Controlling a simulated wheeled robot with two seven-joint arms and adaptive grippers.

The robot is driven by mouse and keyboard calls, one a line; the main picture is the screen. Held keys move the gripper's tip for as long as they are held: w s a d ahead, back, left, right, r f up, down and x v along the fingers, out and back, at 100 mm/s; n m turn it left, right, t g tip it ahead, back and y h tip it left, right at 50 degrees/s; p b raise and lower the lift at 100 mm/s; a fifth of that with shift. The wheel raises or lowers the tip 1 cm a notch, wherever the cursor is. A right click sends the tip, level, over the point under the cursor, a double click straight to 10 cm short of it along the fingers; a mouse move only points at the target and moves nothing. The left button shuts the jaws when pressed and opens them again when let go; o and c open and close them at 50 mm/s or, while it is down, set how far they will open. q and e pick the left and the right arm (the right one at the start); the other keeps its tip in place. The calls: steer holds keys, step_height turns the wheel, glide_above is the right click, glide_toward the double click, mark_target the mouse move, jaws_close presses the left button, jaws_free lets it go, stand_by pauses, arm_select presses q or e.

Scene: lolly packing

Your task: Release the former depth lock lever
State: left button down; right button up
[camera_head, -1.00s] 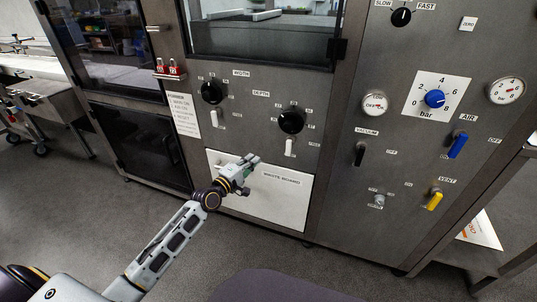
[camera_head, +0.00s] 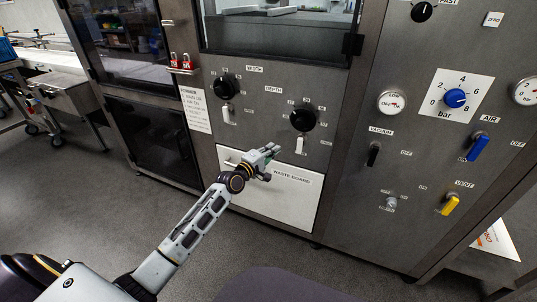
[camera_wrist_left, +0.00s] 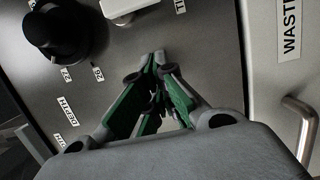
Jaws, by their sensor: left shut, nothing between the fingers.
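The depth lock lever (camera_head: 300,144) is a small white handle standing upright on the grey panel, just below the black depth knob (camera_head: 303,118). In the left wrist view the lever (camera_wrist_left: 125,6) is cut off at the top edge, beside the large black knob (camera_wrist_left: 58,32). My left gripper (camera_head: 276,149) is shut and empty, in front of the panel just left of the lever and apart from it. In the left wrist view its fingertips (camera_wrist_left: 158,58) meet below the lever. My right gripper is not in view.
The white waste board drawer (camera_head: 295,203) with its handle lies below my gripper. The width knob (camera_head: 227,86) and its white lever (camera_head: 227,113) are to the left. The black vacuum lever (camera_head: 373,154), blue air lever (camera_head: 477,148) and yellow vent lever (camera_head: 450,205) are to the right.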

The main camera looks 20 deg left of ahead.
mark_target(300, 145)
arm_select(q)
steer(key=x, duration=0.2)
steer(key=shift+w+d+b, duration=0.1)
steer(key=shift+w+b, duration=0.3)
steer(key=shift+w+d, duration=0.1)
steer(key=shift+w, duration=0.2)
steer(key=shift+w+d, duration=0.1)
steer(key=shift+d, duration=0.2)
steer(key=shift+d+b, duration=0.3)
steer(key=shift+d, duration=1.4)
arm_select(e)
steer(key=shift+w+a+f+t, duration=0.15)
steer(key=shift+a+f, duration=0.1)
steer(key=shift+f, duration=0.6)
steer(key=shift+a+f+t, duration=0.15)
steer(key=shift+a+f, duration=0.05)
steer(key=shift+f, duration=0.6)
arm_select(q)
steer(key=shift+d+f+n, duration=0.25)
steer(key=shift+n, duration=0.45)
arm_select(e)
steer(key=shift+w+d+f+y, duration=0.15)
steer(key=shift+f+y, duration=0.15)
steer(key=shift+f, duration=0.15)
